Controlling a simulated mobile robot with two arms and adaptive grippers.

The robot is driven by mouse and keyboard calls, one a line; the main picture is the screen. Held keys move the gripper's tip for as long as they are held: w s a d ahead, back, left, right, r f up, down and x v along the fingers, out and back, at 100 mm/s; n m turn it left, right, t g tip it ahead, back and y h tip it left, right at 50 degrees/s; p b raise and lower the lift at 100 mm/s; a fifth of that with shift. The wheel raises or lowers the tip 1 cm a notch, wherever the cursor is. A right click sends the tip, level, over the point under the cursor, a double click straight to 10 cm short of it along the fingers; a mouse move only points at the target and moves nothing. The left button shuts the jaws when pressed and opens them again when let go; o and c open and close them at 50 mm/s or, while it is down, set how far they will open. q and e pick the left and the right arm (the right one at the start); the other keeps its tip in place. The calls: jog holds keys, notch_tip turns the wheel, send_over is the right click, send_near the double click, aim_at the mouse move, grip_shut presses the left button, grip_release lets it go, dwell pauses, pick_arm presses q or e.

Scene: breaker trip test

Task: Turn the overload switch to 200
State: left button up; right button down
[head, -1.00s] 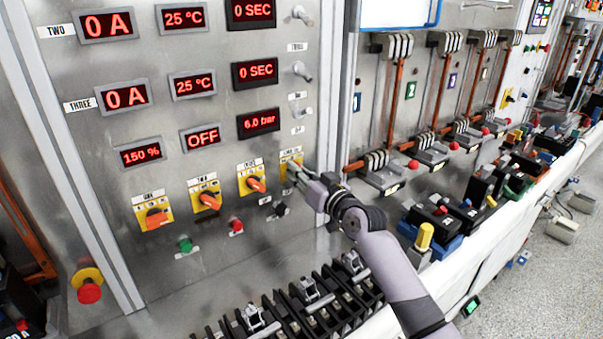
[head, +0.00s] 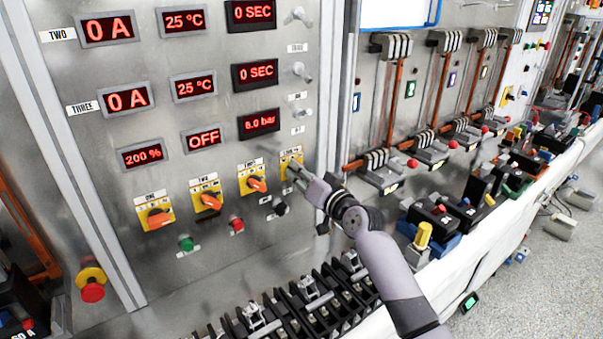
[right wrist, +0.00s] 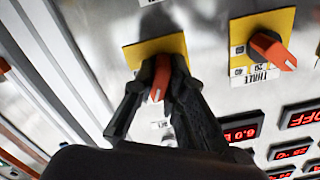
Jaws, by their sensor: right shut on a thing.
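The overload switch is an orange knob (right wrist: 159,78) on a yellow plate (head: 288,158), the rightmost in a row of rotary switches on the metal panel. My right gripper (head: 291,172) covers its knob in the head view. In the right wrist view the fingers (right wrist: 160,85) are shut around the knob, and part of the orange shows between them. The percent display (head: 142,157) on the panel reads 200 %. My left gripper is not in view.
Other orange rotary switches (head: 256,184) sit to the left of my right gripper. Green (head: 186,244) and red (head: 237,225) buttons lie below them. A row of black terminal blocks (head: 300,305) stands along the bench beneath the panel.

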jog(key=shift+m, duration=0.5)
jog(key=shift+f, duration=0.1)
jog(key=shift+m+p, duration=0.55)
jog(key=shift+m, duration=0.35)
jog(key=c, duration=1.5)
grip_release()
jog(key=shift+c, duration=0.2)
